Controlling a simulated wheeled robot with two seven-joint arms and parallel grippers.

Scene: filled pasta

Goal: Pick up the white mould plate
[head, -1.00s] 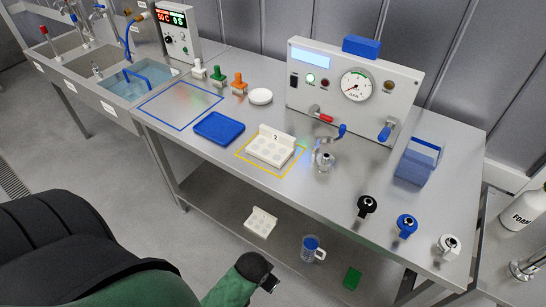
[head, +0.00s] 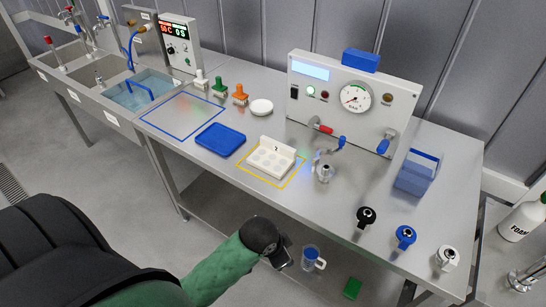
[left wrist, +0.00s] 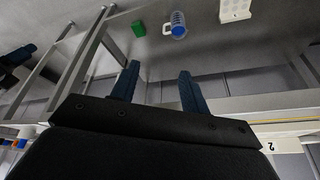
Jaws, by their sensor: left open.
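A white mould plate (head: 270,159) with round hollows and an upright back marked 2 stands inside a yellow outline on the steel table. Its marked back shows at the lower right of the left wrist view (left wrist: 284,147). A second white mould plate, on the lower shelf, shows at the top of the left wrist view (left wrist: 236,10); my arm hides it in the head view. My left gripper (head: 285,262) is open and empty in front of the table, below its top edge. Its two fingers (left wrist: 159,70) are apart, with nothing between them. My right gripper is out of view.
A blue-and-clear mug (head: 312,258) and a green block (head: 352,288) are on the lower shelf. The table's front edge (head: 325,217) lies above my left gripper. A blue tray (head: 220,140) and a metal fitting (head: 325,172) flank the plate on the table.

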